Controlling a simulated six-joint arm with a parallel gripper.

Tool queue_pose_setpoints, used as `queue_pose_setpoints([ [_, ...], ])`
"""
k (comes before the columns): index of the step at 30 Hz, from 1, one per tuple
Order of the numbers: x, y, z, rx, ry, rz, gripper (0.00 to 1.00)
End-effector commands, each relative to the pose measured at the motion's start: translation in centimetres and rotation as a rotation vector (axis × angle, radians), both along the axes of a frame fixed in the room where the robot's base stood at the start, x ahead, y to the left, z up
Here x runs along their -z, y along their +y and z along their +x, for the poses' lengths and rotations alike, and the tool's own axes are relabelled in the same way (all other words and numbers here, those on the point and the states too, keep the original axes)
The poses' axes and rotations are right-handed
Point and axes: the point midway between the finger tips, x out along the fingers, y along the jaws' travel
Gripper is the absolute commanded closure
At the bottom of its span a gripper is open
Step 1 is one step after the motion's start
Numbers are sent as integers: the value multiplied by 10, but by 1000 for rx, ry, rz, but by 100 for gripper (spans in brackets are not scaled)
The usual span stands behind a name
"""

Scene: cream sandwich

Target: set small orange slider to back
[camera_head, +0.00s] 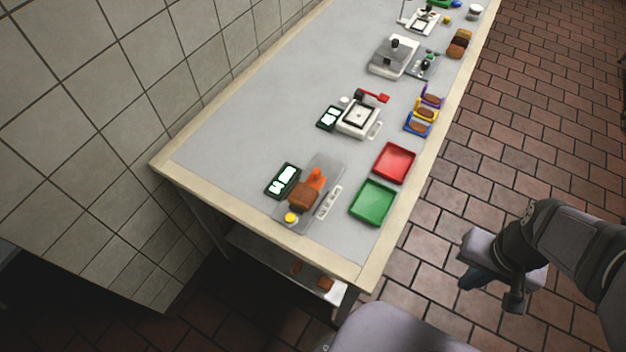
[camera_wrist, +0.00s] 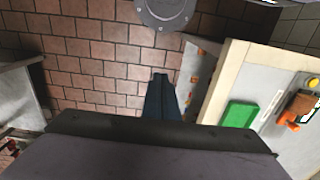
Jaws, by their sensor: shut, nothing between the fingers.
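A small orange part (camera_head: 316,179), which looks like the orange slider, stands on a grey see-through plate (camera_head: 327,167) at the table's near end. A brown block (camera_head: 304,197) is right beside it, and a yellow button (camera_head: 291,218) is at the plate's near end. The orange part also shows at the right edge of the wrist view (camera_wrist: 288,121). My gripper (camera_head: 472,284) is off the table to the right, above the brick floor, well apart from the slider. In the wrist view its fingers (camera_wrist: 159,78) are together and empty.
A green tray (camera_head: 373,202) and a red tray (camera_head: 394,162) lie right of the plate. A dark-framed display (camera_head: 283,181) lies to its left. A scale-like device (camera_head: 357,117) and other items stand farther back. A tiled wall borders the table's left side.

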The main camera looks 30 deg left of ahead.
Motion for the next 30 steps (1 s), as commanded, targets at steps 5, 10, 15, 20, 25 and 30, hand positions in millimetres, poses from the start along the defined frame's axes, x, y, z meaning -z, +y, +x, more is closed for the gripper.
queue_pose_setpoints([
  [5, 0, 0, 0, 0, 0, 0, 100],
  [10, 0, 0, 0, 0, 0, 0, 100],
  [15, -1, 2, 4, -10, 0, 0, 65],
  [20, -8, 18, 28, -66, 0, 0, 65],
  [25, -21, 65, 75, -194, 0, 0, 65],
  [30, -30, 143, 118, -356, 4, 0, 65],
])
